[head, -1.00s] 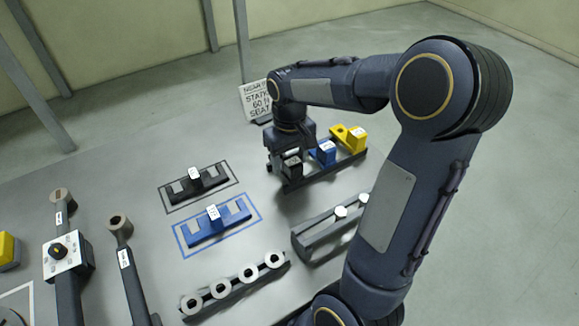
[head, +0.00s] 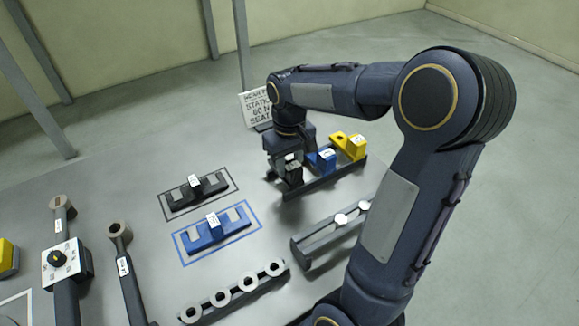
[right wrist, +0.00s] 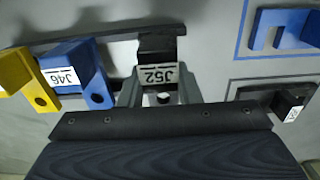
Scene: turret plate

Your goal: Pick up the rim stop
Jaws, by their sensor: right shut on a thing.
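A black rim stop labelled J52 (right wrist: 160,72) sits at the end of a dark rack (head: 330,178). It also shows in the head view (head: 293,173), partly hidden by my gripper. My right gripper (head: 287,176) is shut on it, with one finger on each side in the right wrist view (right wrist: 158,88). The stop appears to be still at the rack; I cannot tell whether it is clear of it. A blue stop labelled J46 (right wrist: 75,75) and a yellow stop (head: 350,146) stand beside it on the same rack. My left gripper is not in view.
A black piece (head: 195,190) and a blue piece (head: 213,230) lie in outlined rectangles on the table. A rail with several rings (head: 232,298), a rail with two white knobs (head: 325,238) and long-handled tools (head: 125,270) lie nearer. A sign (head: 257,107) stands behind.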

